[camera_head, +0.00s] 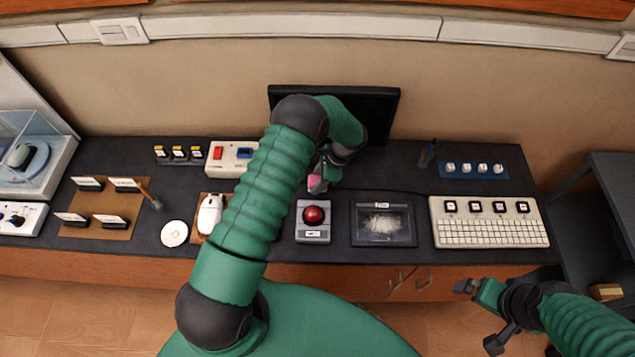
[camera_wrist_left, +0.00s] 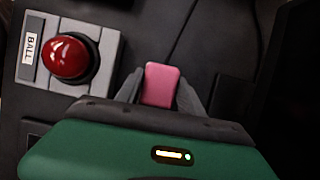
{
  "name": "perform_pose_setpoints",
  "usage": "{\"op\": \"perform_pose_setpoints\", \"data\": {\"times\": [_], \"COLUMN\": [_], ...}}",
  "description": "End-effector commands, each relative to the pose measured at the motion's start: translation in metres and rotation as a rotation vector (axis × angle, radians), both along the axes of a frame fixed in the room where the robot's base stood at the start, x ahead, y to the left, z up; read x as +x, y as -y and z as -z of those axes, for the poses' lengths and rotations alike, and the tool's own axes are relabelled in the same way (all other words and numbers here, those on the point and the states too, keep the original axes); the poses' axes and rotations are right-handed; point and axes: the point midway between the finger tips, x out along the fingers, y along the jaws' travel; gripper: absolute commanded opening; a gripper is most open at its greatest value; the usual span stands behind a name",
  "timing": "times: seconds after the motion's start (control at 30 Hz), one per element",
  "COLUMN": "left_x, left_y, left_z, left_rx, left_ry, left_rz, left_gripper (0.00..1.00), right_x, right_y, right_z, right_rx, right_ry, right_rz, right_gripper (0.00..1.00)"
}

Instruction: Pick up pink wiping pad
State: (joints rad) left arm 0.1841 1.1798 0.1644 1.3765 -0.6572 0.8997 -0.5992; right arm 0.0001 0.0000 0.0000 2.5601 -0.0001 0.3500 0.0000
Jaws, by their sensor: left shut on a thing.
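The pink wiping pad (camera_wrist_left: 160,84) sits between the two fingers of my left gripper (camera_wrist_left: 158,92) in the left wrist view. The fingers are shut on it from both sides. In the head view, a small bit of the pink pad (camera_head: 315,182) shows at the tip of my left gripper (camera_head: 317,184), above the dark table behind the red button. Whether the pad touches the table is hard to tell. My right gripper (camera_head: 478,290) is at the lower right of the head view, in front of the table and away from it; its fingers are too small to judge.
A red button box (camera_head: 313,221) stands just in front of my left gripper. A dark-framed panel (camera_head: 383,222) and a white keyboard (camera_head: 489,223) are to the right. A black monitor (camera_head: 372,108) stands behind. A white mouse (camera_head: 209,214) and white disc (camera_head: 174,233) lie left.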

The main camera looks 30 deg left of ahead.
Motion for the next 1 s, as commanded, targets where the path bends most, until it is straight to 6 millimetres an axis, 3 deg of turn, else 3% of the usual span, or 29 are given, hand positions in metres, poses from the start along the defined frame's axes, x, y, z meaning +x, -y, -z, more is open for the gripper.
{"op": "perform_pose_setpoints", "data": {"times": [0.1, 0.37, 0.7, 0.83, 1.0], "left_x": [0.000, 0.001, 0.001, 0.000, 0.000], "left_y": [0.000, 0.000, 0.000, 0.000, 0.000], "left_z": [0.000, -0.006, -0.082, -0.097, -0.101], "left_rx": [0.000, 0.000, 0.000, 0.001, -0.001], "left_ry": [0.000, 0.002, 0.004, 0.001, -0.001], "left_rz": [0.000, 0.000, -0.002, 0.000, 0.000], "left_gripper": [0.06, 0.06, 0.06, 0.06, 0.06], "right_x": [0.000, 0.000, 0.000, 0.000, 0.000], "right_y": [0.000, 0.000, 0.000, 0.000, 0.000], "right_z": [0.000, 0.001, 0.012, 0.013, 0.013], "right_rx": [0.000, 0.000, 0.000, 0.000, 0.000], "right_ry": [0.000, 0.000, 0.000, 0.000, 0.000], "right_rz": [0.000, 0.000, 0.000, 0.000, 0.000], "right_gripper": [1.00, 1.00, 1.00, 1.00, 1.00]}}
